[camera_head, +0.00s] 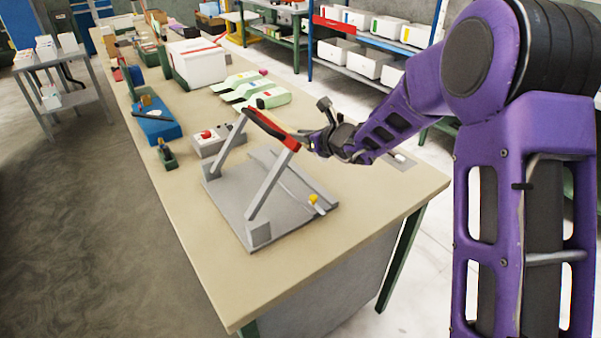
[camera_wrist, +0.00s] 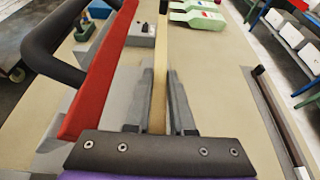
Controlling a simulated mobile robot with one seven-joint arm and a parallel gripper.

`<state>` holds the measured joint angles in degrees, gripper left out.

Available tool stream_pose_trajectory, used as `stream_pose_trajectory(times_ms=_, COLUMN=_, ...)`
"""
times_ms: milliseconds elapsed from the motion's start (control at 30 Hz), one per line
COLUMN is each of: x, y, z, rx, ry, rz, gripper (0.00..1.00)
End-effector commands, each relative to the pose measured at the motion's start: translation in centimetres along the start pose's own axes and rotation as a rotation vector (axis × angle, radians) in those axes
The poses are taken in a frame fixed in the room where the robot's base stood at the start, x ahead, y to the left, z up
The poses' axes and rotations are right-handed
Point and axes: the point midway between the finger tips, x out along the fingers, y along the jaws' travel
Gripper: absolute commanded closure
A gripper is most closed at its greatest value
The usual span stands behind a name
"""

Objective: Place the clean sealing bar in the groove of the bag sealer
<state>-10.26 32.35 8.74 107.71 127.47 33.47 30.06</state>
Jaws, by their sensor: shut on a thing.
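The bag sealer stands on the bench, with a flat grey base (camera_head: 228,205), two raised grey arms and a red bar (camera_head: 268,127) with a dark handle across their tops. A long grey rail (camera_head: 285,178) lies along the base, with a yellow knob (camera_head: 313,199) near its front end. I cannot make out the groove itself. My gripper (camera_wrist: 161,105) is shut on a thin tan sealing bar (camera_wrist: 160,65), which points away from the wrist camera. The red bar (camera_wrist: 100,75) is close on its left. In the head view my gripper (camera_head: 322,143) is beside the red bar's right end; the held bar is not clear there.
On the bench right of my gripper is a grey strip or tray (camera_wrist: 275,110) with a dark end. A grey box with a red button (camera_head: 207,137), a blue case (camera_head: 155,122) and green-white packs (camera_head: 265,98) stand beyond. The bench's near end (camera_head: 300,265) is clear.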

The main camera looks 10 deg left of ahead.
Motion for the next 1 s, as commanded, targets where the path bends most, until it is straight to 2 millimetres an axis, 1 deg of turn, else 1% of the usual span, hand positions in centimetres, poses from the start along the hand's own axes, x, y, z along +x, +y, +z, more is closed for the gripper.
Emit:
stream_pose_trajectory(times_ms=33, x=0.7, y=0.0, z=-1.7, rx=0.003, ry=0.004, rz=0.000, gripper=1.00)
stream_pose_trajectory(times_ms=100, x=1.6, y=0.0, z=-3.8, rx=0.001, ry=0.002, rz=0.000, gripper=1.00)
stream_pose_trajectory(times_ms=233, x=2.6, y=0.0, z=-6.1, rx=-0.001, ry=0.000, rz=0.001, gripper=1.00)
stream_pose_trajectory(times_ms=300, x=2.8, y=0.0, z=-6.8, rx=-0.002, ry=-0.001, rz=0.000, gripper=1.00)
stream_pose_trajectory(times_ms=467, x=3.1, y=0.0, z=-7.5, rx=-0.001, ry=-0.001, rz=0.000, gripper=1.00)
stream_pose_trajectory(times_ms=733, x=4.6, y=-0.1, z=-11.0, rx=0.000, ry=-0.001, rz=-0.001, gripper=1.00)
stream_pose_trajectory(times_ms=800, x=4.7, y=-0.1, z=-11.2, rx=-0.001, ry=-0.001, rz=-0.001, gripper=1.00)
stream_pose_trajectory(times_ms=1000, x=4.6, y=-0.1, z=-11.0, rx=-0.002, ry=-0.002, rz=-0.001, gripper=1.00)
